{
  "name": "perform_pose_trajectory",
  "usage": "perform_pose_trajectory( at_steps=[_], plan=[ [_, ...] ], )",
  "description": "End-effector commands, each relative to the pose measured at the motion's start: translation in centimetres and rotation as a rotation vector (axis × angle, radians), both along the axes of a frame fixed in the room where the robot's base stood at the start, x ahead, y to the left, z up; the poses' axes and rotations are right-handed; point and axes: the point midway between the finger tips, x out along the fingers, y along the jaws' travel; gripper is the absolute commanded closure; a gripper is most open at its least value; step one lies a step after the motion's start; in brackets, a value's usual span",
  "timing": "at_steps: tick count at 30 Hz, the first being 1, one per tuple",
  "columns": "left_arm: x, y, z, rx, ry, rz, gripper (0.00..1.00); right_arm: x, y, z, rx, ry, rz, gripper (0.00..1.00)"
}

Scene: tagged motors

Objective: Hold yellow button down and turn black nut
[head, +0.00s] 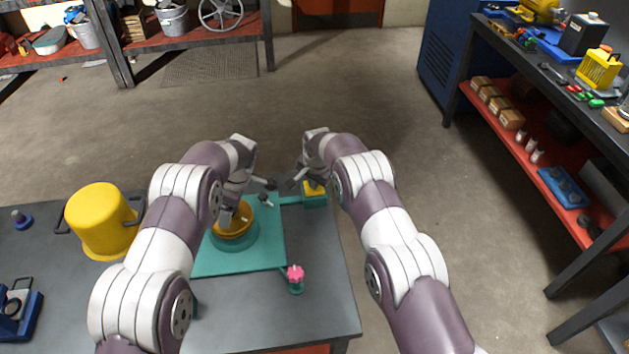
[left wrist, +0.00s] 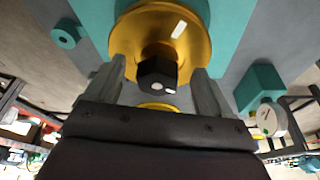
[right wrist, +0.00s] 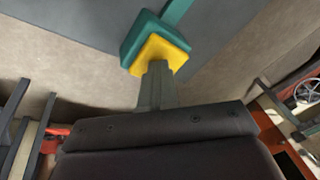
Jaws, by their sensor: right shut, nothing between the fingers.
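The yellow button (head: 317,190) sits on a teal block at the end of a teal arm, at the right edge of the table. In the right wrist view the shut, empty fingers of my right gripper (right wrist: 157,86) reach onto the yellow button (right wrist: 158,52); I cannot tell how far it is pressed. The black nut (left wrist: 157,73) stands at the middle of a gold round housing (left wrist: 190,35). My left gripper (left wrist: 160,85) is open, its fingers on either side of the nut with gaps visible.
The housing stands on a teal plate (head: 210,264) on the grey table. A yellow bucket (head: 100,222) stands to the left.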

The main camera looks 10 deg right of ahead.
Motion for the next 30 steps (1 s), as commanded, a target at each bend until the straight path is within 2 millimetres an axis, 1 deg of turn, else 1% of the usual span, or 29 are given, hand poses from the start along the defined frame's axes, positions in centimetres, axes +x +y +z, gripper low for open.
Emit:
perform_pose_trajectory(
  at_steps=[1, 8, 11, 12, 15, 18, 21, 25, 27, 30],
  plan=[
    [0.07, -0.01, 0.05, -0.001, -0.002, -0.001, 0.15, -0.15, -0.01, -0.27, -0.001, 0.005, 0.0, 1.0],
    [0.1, -0.01, 0.18, -0.001, -0.004, -0.017, 0.15, -0.12, -0.01, -0.21, 0.0, 0.004, 0.0, 1.0],
    [-0.03, 0.13, 0.3, -0.002, -0.003, -0.212, 0.15, -0.1, -0.02, -0.19, -0.001, 0.004, 0.0, 1.0],
    [-0.09, 0.24, 0.32, -0.002, -0.003, -0.339, 0.15, -0.1, -0.02, -0.19, -0.001, 0.004, 0.0, 1.0],
    [-0.15, 0.37, 0.26, -0.003, -0.005, -0.636, 0.15, -0.1, -0.02, -0.19, 0.0, 0.003, 0.0, 1.0],
    [-0.15, 0.47, 0.25, -0.004, -0.006, -0.879, 0.15, -0.09, -0.02, -0.17, 0.0, 0.003, 0.0, 1.0],
    [-0.15, 0.58, 0.23, -0.004, -0.008, -1.079, 0.15, -0.11, -0.02, -0.18, -0.001, 0.004, 0.0, 1.0],
    [-0.19, 0.61, 0.22, -0.005, -0.005, -1.248, 0.15, -0.11, -0.02, -0.18, -0.001, 0.004, 0.0, 1.0],
    [-0.19, 0.59, 0.22, -0.004, -0.005, -1.289, 0.15, -0.09, -0.02, -0.18, 0.0, 0.003, 0.0, 1.0],
    [-0.19, 0.56, 0.22, -0.003, -0.005, -1.304, 0.15, -0.09, -0.02, -0.18, 0.0, 0.003, 0.0, 1.0]
  ],
)
